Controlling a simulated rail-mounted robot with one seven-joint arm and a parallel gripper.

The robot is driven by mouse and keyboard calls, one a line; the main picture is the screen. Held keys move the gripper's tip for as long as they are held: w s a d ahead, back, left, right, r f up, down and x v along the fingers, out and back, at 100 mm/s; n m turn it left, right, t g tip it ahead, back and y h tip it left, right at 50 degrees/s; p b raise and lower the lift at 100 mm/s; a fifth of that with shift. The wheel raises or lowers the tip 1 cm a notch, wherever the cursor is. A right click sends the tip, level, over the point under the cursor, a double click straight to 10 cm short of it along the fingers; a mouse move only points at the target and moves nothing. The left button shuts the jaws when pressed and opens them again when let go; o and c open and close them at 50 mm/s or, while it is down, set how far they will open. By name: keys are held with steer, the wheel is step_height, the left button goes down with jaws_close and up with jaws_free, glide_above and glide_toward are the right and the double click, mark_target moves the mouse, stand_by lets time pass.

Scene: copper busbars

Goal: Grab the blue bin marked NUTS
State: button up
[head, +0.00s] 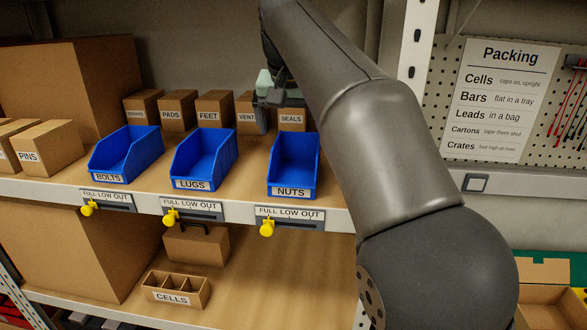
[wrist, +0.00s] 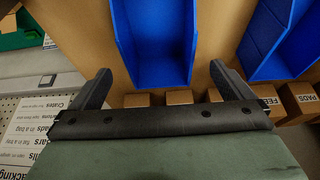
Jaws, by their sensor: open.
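The blue bin marked NUTS (head: 293,165) stands on the shelf, the rightmost of three blue bins. It is open-topped, with its label facing front. My gripper (head: 276,110) is above and behind its back end, in front of the small cartons; my arm hides part of it. In the wrist view my gripper (wrist: 160,72) is open and empty, its two fingers spread to either side of the near end of a blue bin (wrist: 155,40), which appears to be NUTS. I see no contact with the bin.
The LUGS bin (head: 205,160) and BOLTS bin (head: 125,155) stand to the left with gaps between. Small cartons, including SEALS (head: 292,119), line the back. Yellow-knobbed FULL LOW OUT sliders (head: 290,217) sit on the shelf edge. A white post (head: 413,60) rises at the right.

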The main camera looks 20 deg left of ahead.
mark_target(297, 170)
steer(key=p+x, duration=0.1)
steer(key=x, duration=0.9)
steer(key=shift+s+d+f, duration=0.1)
steer(key=shift+s+d, duration=0.05)
steer(key=c, duration=0.9)
